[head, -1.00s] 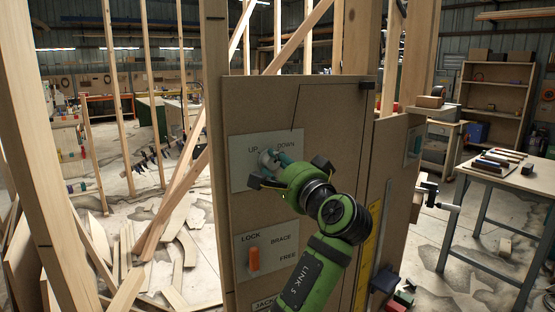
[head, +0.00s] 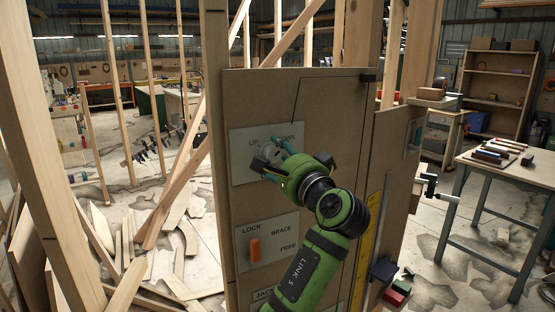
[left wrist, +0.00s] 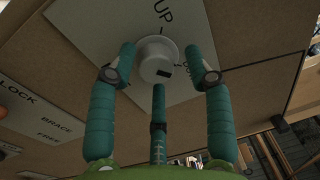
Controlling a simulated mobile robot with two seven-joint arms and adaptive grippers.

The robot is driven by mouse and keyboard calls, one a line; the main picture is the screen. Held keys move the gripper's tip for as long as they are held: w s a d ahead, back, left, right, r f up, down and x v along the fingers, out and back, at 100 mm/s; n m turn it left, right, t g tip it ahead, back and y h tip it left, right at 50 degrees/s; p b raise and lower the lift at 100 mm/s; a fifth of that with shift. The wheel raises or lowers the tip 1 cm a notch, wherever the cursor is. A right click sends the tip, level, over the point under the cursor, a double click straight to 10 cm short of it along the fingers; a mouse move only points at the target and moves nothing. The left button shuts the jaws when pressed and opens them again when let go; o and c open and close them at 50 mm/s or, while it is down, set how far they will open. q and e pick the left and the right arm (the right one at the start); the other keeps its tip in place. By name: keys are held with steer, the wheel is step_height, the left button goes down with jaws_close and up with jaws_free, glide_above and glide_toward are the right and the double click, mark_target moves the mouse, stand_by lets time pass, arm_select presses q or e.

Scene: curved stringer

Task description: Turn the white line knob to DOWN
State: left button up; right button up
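The white line knob (left wrist: 157,60) is on a pale plate (left wrist: 105,50) on the brown panel. In the head view the knob (head: 268,152) is partly hidden behind my left gripper (head: 274,150). The plate's UP and DOWN labels are partly covered there. In the left wrist view my left gripper (left wrist: 160,65) has its three teal fingers spread around the knob, one on each side and one below. Gaps show at the right and lower fingers; whether the left finger touches is unclear. A dark mark shows on the knob's face. My right gripper is not in view.
Below is a second plate with an orange handle (head: 254,249) and the labels LOCK, BRACE and FREE. A wooden post (head: 217,110) stands at the panel's left edge. A table (head: 500,165) with tools stands at the right. Loose boards lie on the floor at left.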

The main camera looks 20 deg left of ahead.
arm_select(q)
steer(key=shift+d+f, duration=0.1)
steer(key=shift+f, duration=0.1)
steer(key=v, duration=0.7)
steer(key=shift+s+d, duration=0.1)
